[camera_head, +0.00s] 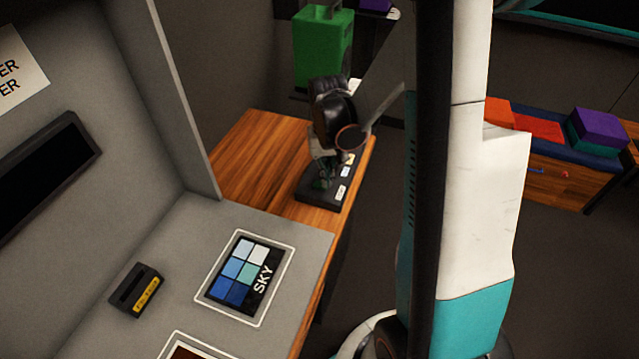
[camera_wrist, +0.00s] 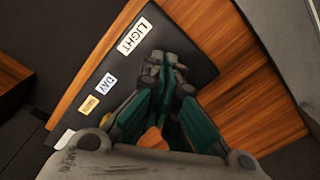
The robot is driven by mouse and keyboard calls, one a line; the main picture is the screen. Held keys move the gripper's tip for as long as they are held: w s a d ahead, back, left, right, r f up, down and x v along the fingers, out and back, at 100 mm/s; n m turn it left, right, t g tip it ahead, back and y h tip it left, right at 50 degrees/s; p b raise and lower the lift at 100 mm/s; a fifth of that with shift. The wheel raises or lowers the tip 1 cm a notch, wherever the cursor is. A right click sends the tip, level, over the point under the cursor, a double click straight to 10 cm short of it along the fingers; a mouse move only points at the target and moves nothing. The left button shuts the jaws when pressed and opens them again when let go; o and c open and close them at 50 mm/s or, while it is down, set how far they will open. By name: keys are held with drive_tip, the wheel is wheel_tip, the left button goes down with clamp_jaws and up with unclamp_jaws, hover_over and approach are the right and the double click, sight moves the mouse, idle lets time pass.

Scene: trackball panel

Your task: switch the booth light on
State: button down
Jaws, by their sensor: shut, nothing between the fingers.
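A black control panel (camera_head: 312,194) lies on the wooden table under my gripper (camera_head: 324,178). In the wrist view the panel (camera_wrist: 185,30) carries a white label reading LIGHT (camera_wrist: 131,38), a pale blue label reading DAY (camera_wrist: 106,87) and a yellow label (camera_wrist: 89,104) too small to read. My gripper (camera_wrist: 163,64) is shut and points down at the panel, with its tips beside the LIGHT label. No switch or lamp shows clearly; my fingers hide part of the panel. I cannot tell whether the tips touch it.
The wooden table (camera_head: 245,165) is bare left of the panel. A grey booth wall and counter stand nearer, with a SKY colour card (camera_head: 243,277) and a small black box with a yellow label (camera_head: 136,289). A green container (camera_head: 322,45) stands behind.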

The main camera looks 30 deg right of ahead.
drive_tip(key=shift+f+b, duration=0.85)
drive_tip(key=shift+f, duration=0.15)
idle(0.4)
drive_tip(key=shift+r+p, duration=2.35)
drive_tip(key=shift+r, duration=1.2)
